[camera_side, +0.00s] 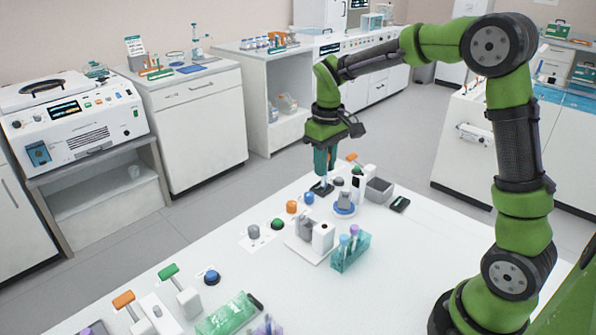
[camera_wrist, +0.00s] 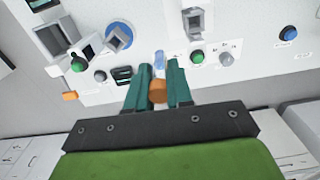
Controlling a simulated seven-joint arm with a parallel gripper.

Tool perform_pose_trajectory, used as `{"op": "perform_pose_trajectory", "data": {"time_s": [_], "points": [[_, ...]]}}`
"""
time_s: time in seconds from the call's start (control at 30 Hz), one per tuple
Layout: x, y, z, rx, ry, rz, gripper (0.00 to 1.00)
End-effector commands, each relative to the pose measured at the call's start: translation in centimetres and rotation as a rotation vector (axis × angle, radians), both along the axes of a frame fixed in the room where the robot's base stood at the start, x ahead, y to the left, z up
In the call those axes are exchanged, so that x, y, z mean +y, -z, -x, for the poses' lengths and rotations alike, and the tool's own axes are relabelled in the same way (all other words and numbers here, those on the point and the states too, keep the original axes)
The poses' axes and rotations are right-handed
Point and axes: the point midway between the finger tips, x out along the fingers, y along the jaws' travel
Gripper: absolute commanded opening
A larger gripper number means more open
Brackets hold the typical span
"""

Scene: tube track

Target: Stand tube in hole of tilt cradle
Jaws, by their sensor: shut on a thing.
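My gripper (camera_side: 325,172) points down over the far part of the white table. Its teal fingers (camera_wrist: 158,88) are shut on a tube with an orange cap (camera_wrist: 157,92). The pale bluish tube body (camera_wrist: 160,60) extends beyond the fingertips; in the side view its lower end (camera_side: 322,184) shows just above the tabletop. Two grey holders stand nearby: one on a blue disc (camera_side: 344,203), also in the wrist view (camera_wrist: 117,38), and one on a white base (camera_side: 306,228), also in the wrist view (camera_wrist: 196,20). I cannot tell for certain which is the tilt cradle.
A teal rack (camera_side: 350,253) with capped tubes stands nearer the camera. A grey open box (camera_side: 379,190) is right of the gripper. Orange (camera_side: 292,207) and green (camera_side: 277,224) knobs stand to the left.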

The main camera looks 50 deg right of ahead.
Motion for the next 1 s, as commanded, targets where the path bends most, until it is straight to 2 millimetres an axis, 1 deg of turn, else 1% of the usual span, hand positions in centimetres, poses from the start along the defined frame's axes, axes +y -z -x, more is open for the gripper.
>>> {"op": "perform_pose_trajectory", "data": {"time_s": [0.03, 0.1, 0.2, 0.3, 0.47, 0.8, 1.0], "points": [[1.9, 0.0, 0.2, -0.001, -0.064, 0.0, 0.04], [3.9, 0.0, 0.5, 0.0, -0.136, 0.003, 0.04], [5.9, 0.2, 0.9, 0.002, -0.217, 0.005, 0.04], [6.8, 0.5, 1.2, 0.003, -0.266, 0.008, 0.04], [6.7, 1.5, 1.3, 0.006, -0.289, 0.012, 0.04], [6.7, 4.3, 1.3, 0.005, -0.286, 0.011, 0.04], [6.7, 5.2, 1.3, 0.004, -0.286, 0.012, 0.04]]}}
